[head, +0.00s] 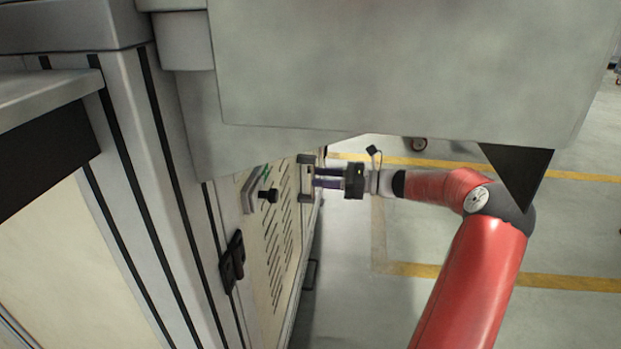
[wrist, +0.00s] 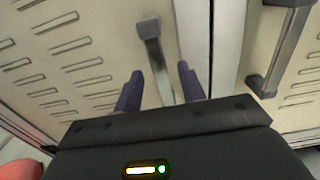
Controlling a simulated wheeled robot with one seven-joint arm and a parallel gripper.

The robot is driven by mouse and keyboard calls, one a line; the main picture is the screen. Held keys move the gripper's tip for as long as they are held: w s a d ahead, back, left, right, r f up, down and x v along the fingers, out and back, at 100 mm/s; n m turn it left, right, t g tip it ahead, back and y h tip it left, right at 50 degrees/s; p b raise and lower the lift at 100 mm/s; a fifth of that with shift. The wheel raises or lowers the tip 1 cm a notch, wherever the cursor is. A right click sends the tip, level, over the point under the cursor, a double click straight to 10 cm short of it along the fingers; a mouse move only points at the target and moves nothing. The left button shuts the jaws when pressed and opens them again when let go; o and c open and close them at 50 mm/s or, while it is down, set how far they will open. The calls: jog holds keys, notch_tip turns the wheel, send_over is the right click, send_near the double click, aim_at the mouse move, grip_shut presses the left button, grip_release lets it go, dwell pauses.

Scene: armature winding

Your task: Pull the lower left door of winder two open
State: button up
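The vented cream door (head: 278,240) of the machine shows at the left in the head view, seen at a steep angle. Its upright grey bar handle (head: 305,160) is near its far edge. In the wrist view the handle (wrist: 150,35) runs down between my two purple fingers, with a gap on each side. My gripper (head: 315,177) is open and points at the door, with its fingers around the handle; it also shows in the wrist view (wrist: 160,72). The handle's lower end is partly hidden near the gripper body. The door looks shut.
A neighbouring door with a similar handle (wrist: 281,60) is at the right in the wrist view. A black hinge (head: 232,262) and knob (head: 268,195) stick out on the machine. A large grey housing (head: 400,70) overhangs. Floor with yellow lines (head: 420,270) is open at right.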

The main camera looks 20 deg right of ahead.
aim_at(313, 197)
jog(key=shift+x, duration=1.5)
grip_shut()
